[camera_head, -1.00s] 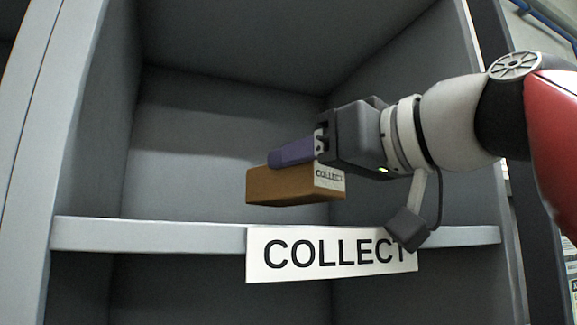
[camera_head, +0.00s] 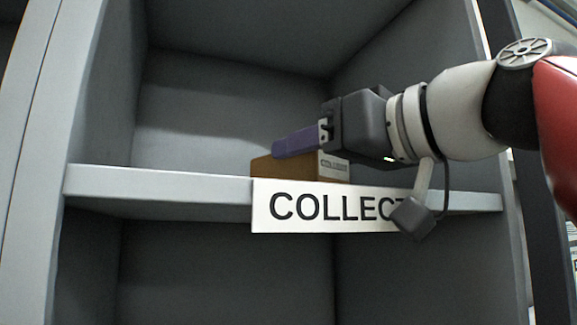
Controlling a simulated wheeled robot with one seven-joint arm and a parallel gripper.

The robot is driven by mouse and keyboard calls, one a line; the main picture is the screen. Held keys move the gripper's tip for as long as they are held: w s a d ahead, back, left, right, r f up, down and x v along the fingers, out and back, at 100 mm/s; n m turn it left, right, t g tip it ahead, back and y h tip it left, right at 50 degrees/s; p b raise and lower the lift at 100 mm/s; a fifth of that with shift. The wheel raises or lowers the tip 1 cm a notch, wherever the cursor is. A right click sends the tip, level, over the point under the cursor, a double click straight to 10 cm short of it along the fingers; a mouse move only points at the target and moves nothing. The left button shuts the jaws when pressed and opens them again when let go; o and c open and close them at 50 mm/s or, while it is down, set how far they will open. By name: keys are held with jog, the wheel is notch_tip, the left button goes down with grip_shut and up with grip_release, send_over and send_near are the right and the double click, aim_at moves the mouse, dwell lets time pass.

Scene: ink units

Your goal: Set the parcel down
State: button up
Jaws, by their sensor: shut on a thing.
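The parcel's lower part is hidden by the shelf lip and the white COLLECT sign (camera_head: 300,206). I cannot tell whether its underside touches the shelf.
The compartment is otherwise empty, with free room to the left of the parcel. Side walls (camera_head: 105,95) stand left and right. My arm reaches in from the right, and part of it covers the sign's right end. An empty compartment (camera_head: 220,270) lies below.

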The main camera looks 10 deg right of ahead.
jog(key=shift+f+b, duration=0.3)
jog(key=shift+f, duration=0.1)
jog(key=o, duration=1.3)
